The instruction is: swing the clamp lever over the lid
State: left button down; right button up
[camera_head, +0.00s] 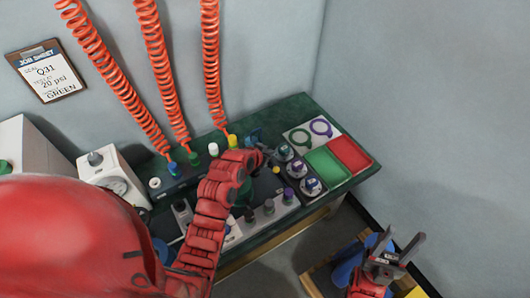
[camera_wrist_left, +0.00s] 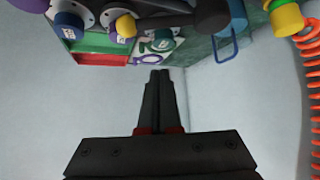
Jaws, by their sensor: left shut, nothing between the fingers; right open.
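My left gripper (camera_head: 268,156) is over the green bench, its fingers shut and empty. In the left wrist view its closed fingers (camera_wrist_left: 158,75) point toward the bench and touch nothing that I can make out. A blue looped handle (camera_wrist_left: 228,48) beside a dark rounded part shows at upper right there; it may belong to the clamp. A blue part (camera_head: 254,137) shows just behind the left gripper in the head view. A yellow knob (camera_wrist_left: 125,26) is left of the fingers. I cannot clearly tell the lid; my arm hides part of the fixture. My right gripper (camera_head: 402,250) is open, low at right.
Several round metal pieces (camera_head: 296,169) stand right of the left gripper. Beyond are green (camera_head: 328,166) and red (camera_head: 350,154) trays and a white panel with green and purple rings (camera_head: 321,127). Orange coiled hoses (camera_head: 211,65) hang behind. A wooden crate (camera_head: 318,277) is near the right gripper.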

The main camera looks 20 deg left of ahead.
pick_arm(q)
notch_tip(320, 180, down, 4)
jog(key=shift+s+f+p, duration=0.1)
jog(key=shift+p, duration=1.1)
jog(key=shift+s+f, duration=0.1)
jog(key=shift+s, duration=0.05)
jog(key=shift+f, duration=0.1)
